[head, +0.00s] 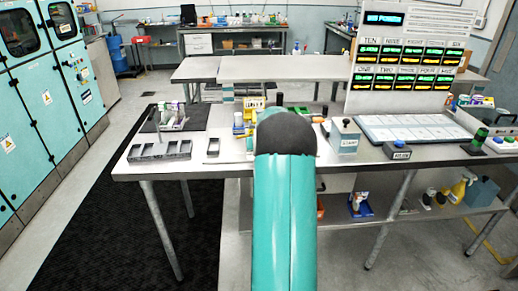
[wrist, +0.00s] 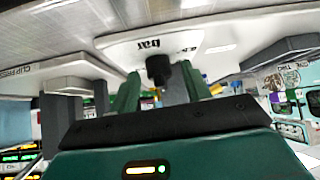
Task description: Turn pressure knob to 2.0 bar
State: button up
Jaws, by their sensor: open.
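The pressure knob (wrist: 158,69) is black and shows in the wrist view in front of a white plate (wrist: 150,42). The plate carries upside-down lettering that includes "bar". My gripper (wrist: 161,80) is open, with a dark green finger on each side of the knob. I cannot tell whether the fingers touch it. The knob's pointer and its setting cannot be read. In the head view my own arm covers the gripper and the knob.
The workbench (head: 225,168) holds dark trays (head: 160,150) at left, a grey box (head: 345,137) and a large white tray (head: 412,128) at right. A lit display board (head: 408,62) stands behind. In the wrist view, grey blocks (wrist: 62,122) stand left of the fingers.

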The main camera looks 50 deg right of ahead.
jog(key=c, duration=1)
jog(key=shift+w+a+m, duration=0.15)
jog(key=shift+m, duration=0.25)
jog(key=shift+w+a+m+g+h, duration=0.1)
jog(key=shift+w+m+g+h, duration=0.05)
jog(key=shift+m+g+h, duration=0.75)
jog(key=m+g, duration=0.1)
jog(key=m, duration=0.1)
jog(key=m+g, duration=0.2)
jog(key=shift+w+m+h, duration=0.2)
jog(key=shift+m+h, duration=0.2)
jog(key=shift+m+g, duration=1)
jog(key=shift+m, duration=0.2)
